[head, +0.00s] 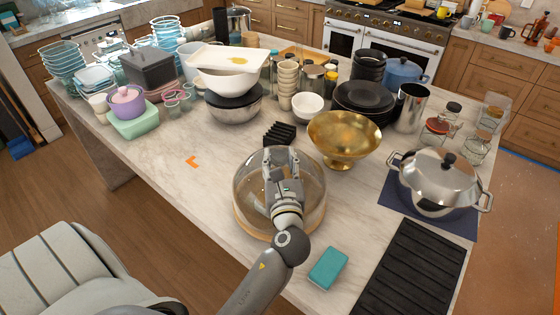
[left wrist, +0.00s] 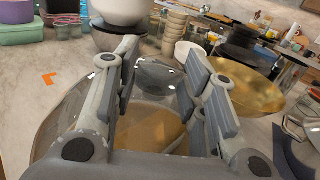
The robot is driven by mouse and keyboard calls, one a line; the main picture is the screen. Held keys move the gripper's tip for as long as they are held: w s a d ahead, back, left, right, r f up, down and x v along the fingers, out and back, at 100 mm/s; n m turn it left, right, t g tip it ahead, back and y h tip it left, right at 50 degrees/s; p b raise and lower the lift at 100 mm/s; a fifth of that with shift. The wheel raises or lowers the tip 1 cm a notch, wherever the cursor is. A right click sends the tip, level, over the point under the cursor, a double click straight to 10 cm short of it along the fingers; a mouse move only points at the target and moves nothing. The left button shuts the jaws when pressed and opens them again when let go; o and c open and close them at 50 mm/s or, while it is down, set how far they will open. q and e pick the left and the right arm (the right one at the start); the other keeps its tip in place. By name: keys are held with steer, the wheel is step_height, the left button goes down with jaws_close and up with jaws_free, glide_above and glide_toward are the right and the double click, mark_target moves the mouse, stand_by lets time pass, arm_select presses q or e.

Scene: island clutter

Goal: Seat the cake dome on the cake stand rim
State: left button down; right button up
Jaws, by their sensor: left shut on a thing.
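The clear glass cake dome (head: 313,187) is in the middle of the island's near side. The cake stand (head: 243,222) shows as a tan wooden rim along the dome's lower edge. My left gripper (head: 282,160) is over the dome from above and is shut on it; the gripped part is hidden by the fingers. In the left wrist view the dome (left wrist: 72,112) spreads out below and around my fingers (left wrist: 165,85), with the tan stand (left wrist: 158,125) seen through the glass. I cannot tell whether the dome's edge touches the rim all round. My right gripper is not in view.
A gold bowl (head: 345,140) stands close to the dome's right, and a black slatted item (head: 279,133) just behind. A teal sponge (head: 328,268) lies in front right. A steel pot (head: 438,182) and black mat (head: 410,270) are at right.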

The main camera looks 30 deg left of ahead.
arm_select(q)
steer(key=shift+r+p, duration=0.15)
steer(key=shift+p, duration=0.2)
steer(key=shift+f+b, duration=0.45)
steer(key=shift+f, duration=0.35)
steer(key=c, duration=0.9)
jaws_free()
steer(key=shift+o, duration=0.5)
steer(key=shift+f, duration=0.1)
steer(key=v, duration=1.2)
steer(key=shift+s, duration=0.1)
